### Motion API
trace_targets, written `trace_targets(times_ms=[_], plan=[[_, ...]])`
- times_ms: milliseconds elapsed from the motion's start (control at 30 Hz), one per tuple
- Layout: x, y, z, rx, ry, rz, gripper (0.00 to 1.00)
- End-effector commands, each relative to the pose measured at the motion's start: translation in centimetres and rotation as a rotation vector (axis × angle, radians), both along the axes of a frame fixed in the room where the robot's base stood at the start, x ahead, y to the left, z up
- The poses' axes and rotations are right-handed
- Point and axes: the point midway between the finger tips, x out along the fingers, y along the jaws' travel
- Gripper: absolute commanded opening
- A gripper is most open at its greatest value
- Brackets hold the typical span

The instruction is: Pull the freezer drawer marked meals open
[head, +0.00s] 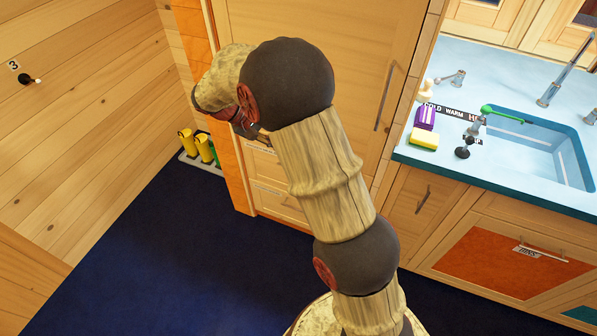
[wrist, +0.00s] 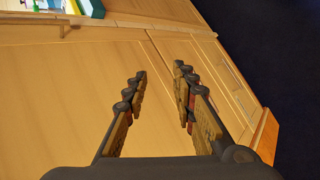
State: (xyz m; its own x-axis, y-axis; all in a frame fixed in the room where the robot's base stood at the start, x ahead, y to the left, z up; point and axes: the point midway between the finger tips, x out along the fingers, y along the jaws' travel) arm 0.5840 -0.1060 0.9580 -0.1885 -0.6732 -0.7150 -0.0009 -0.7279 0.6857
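The tall wooden cabinet (head: 330,60) has a big upper door and low drawer fronts beneath it. The upper drawer front is mostly hidden behind my arm. A lower drawer front (head: 278,203) shows, shut, with a small handle. No label on these drawers is readable, so I cannot tell which is marked meals. My gripper (wrist: 159,79) is open and empty in the wrist view, facing the door panel (wrist: 80,90), with the drawer fronts (wrist: 205,65) to the right. In the head view my arm mostly hides the gripper, near the cabinet's left side.
A blue counter (head: 425,160) with a sink (head: 545,150) stands on the right. An orange panel edges the cabinet's left side. Yellow boots (head: 203,148) stand on a tray left of it. The dark blue floor (head: 150,250) in front is clear.

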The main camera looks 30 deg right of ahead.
Motion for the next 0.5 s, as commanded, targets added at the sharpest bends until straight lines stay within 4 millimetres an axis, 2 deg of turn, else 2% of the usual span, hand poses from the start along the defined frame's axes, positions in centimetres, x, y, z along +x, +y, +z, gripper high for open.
trace_targets(times_ms=[33, 200, 500], plan=[[1.2, -0.1, -2.1, -0.040, 0.023, 0.001, 0.27], [4.7, -0.8, -7.8, -0.188, 0.067, 0.006, 0.27], [8.8, -1.4, -19.1, -0.450, 0.100, 0.047, 0.27]])
